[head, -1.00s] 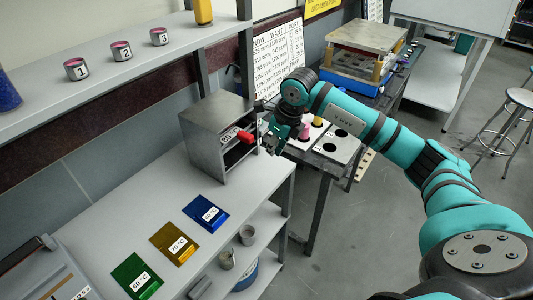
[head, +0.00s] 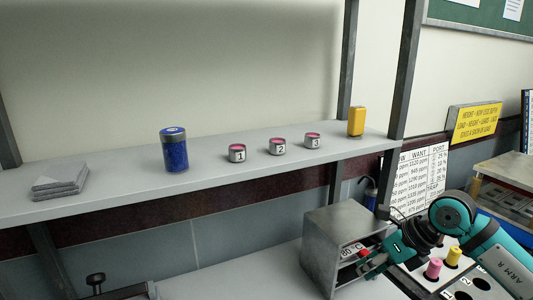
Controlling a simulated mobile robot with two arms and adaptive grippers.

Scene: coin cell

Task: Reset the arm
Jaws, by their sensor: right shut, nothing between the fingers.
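My right arm (head: 505,262) comes in from the lower right. Its gripper (head: 370,267) is shut and empty. It is in front of the open side of the grey metal box (head: 335,232) on the bench, close to the box's label and red part (head: 361,252). I cannot tell whether the gripper touches the box. My left gripper is not in view.
The shelf (head: 110,200) above holds a blue jar (head: 174,152), numbered tins (head: 278,147), a yellow container (head: 356,121) and grey stacked plates (head: 60,180). Pink (head: 433,268) and yellow (head: 453,257) pieces stand beside my right wrist.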

